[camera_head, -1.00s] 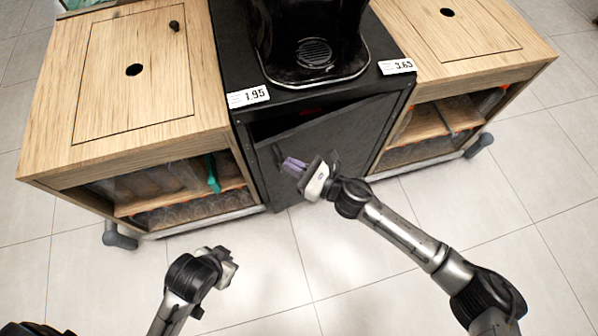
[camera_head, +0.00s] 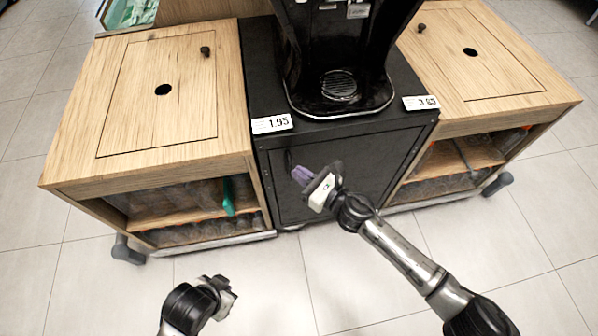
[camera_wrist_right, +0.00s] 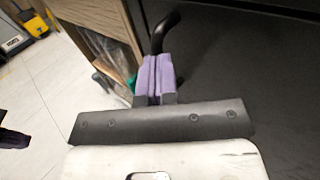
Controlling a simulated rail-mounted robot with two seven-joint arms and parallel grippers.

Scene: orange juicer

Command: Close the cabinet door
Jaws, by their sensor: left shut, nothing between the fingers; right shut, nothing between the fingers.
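The black cabinet door (camera_head: 350,170) is on the front of the middle cabinet, under the juicer. It looks flush with the cabinet frame, with no visible gap along its top. Its dark handle (camera_head: 288,160) is near the door's upper left; the curved handle also shows in the right wrist view (camera_wrist_right: 164,32). My right gripper (camera_head: 299,174) is shut and empty, with purple fingertips at the door's left part, just beside the handle. Whether they touch the door is unclear. My left gripper (camera_head: 226,287) is shut and empty, low over the floor and away from the door.
A black juicer (camera_head: 340,60) stands on the cabinet top between two price tags. Wooden units stand to the left (camera_head: 150,150) and right (camera_head: 490,60), with bottles on open shelves. The tiled floor (camera_head: 330,270) in front is clear.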

